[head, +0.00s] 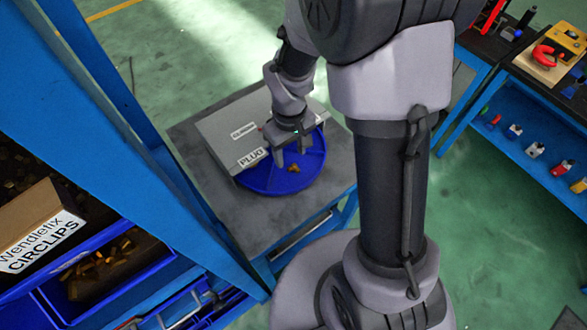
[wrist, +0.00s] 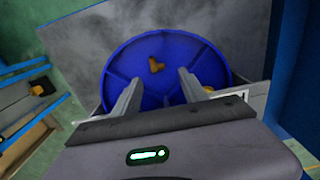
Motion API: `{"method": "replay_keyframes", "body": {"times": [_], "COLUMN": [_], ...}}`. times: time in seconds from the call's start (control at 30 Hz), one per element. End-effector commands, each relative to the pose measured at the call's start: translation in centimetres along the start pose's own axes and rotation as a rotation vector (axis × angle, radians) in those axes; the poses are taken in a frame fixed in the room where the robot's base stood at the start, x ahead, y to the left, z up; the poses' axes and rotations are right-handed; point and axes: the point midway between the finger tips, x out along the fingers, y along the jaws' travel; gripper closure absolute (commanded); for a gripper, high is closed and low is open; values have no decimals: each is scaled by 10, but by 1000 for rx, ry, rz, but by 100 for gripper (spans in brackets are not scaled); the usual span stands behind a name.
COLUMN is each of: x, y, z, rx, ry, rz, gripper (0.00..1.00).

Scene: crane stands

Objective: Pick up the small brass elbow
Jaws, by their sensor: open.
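The small brass elbow (head: 293,169) lies on a round blue tray (head: 262,182) on a grey-topped stand. In the wrist view the elbow (wrist: 155,65) sits near the middle of the blue tray (wrist: 125,60), beyond my fingertips and roughly in line with the gap between them. My gripper (head: 290,158) is open and empty above the tray, pointing down, left of the elbow in the head view. Both fingers of my gripper (wrist: 160,80) show in the wrist view, well apart. The elbow is in plain sight in both views.
A blue rack on the left holds a blue bin (head: 120,270) of brass pieces and a CIRCLIPS box (head: 35,225). Blue workbenches with tools stand at right. The stand top (head: 195,165) has bare room.

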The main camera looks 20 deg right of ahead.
Motion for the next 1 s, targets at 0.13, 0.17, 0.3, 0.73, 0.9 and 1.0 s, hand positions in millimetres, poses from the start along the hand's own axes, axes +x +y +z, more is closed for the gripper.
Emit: {"method": "replay_keyframes", "body": {"times": [0.13,0.17,0.3,0.73,0.9,1.0], "x": [22,29,52,50,50,50], "y": [1,2,2,2,2,2], "z": [0,0,0,0,0,0], "rx": [1,1,0,0,0,0], "ry": [-2,-3,-1,1,1,1], "rz": [-1,-1,-1,-1,-1,-1], "gripper": [49,49,49,96,100,100]}}
